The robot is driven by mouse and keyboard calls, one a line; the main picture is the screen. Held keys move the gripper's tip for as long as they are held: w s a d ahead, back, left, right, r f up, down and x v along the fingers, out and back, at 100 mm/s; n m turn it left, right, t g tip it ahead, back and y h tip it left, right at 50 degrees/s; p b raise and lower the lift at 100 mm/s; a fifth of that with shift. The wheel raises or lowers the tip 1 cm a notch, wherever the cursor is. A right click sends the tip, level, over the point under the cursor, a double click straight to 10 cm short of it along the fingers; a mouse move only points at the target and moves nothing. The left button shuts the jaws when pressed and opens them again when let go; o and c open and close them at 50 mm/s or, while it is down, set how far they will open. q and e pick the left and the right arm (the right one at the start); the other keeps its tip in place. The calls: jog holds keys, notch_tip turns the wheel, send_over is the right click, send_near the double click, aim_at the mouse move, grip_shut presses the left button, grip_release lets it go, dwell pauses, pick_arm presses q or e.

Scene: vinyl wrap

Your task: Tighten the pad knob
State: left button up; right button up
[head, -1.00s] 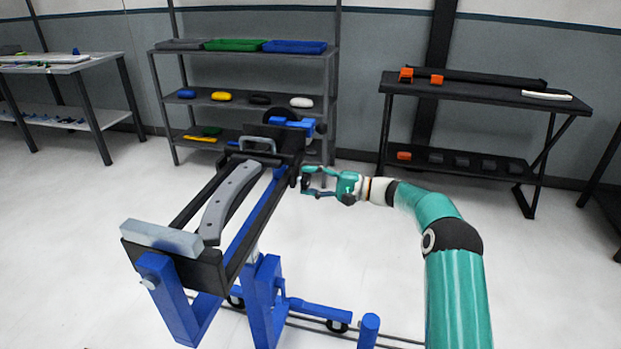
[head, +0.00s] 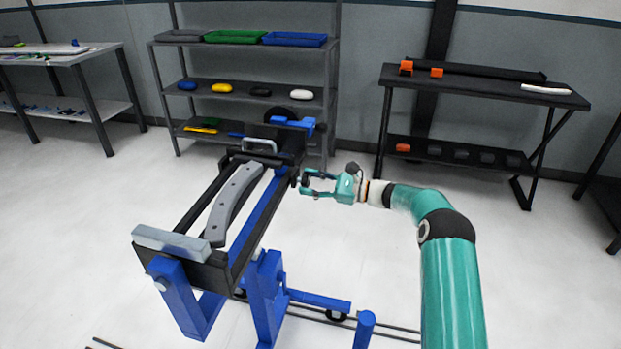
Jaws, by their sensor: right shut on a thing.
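The blue and black stand holds a curved grey part (head: 236,203) lying lengthwise between its dark rails. A grey bar (head: 171,242) sits across its near end, and a grey handle (head: 261,145) shows toward the far end. The pad knob (head: 295,178) is a small dark piece on the right side of the far end, mostly covered by fingertips. My right gripper (head: 303,182) reaches in from the right, level with the knob, with its fingers shut on it. My left gripper is not in view.
A grey shelf rack (head: 334,100) with trays and coloured items stands behind the stand. A black table (head: 470,92) with orange blocks is at the back right, and another table (head: 85,60) at the back left. Open floor lies right of the stand.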

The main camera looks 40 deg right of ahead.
jog(key=shift+s+a+f+m+p, duration=0.15)
jog(key=shift+m+p, duration=0.1)
jog(key=shift+m, duration=0.5)
jog(key=shift+w+d+f+m+p, duration=0.1)
jog(key=shift+f+m+p, duration=0.15)
jog(key=shift+m, duration=0.45)
jog(key=shift+s+a+f+m+p, duration=0.1)
jog(key=shift+m+p, duration=0.15)
jog(key=shift+m, duration=0.5)
jog(key=o, duration=1.2)
jog(key=shift+c, duration=0.2)
jog(key=shift+r, duration=0.15)
jog(key=shift+r, duration=0.1)
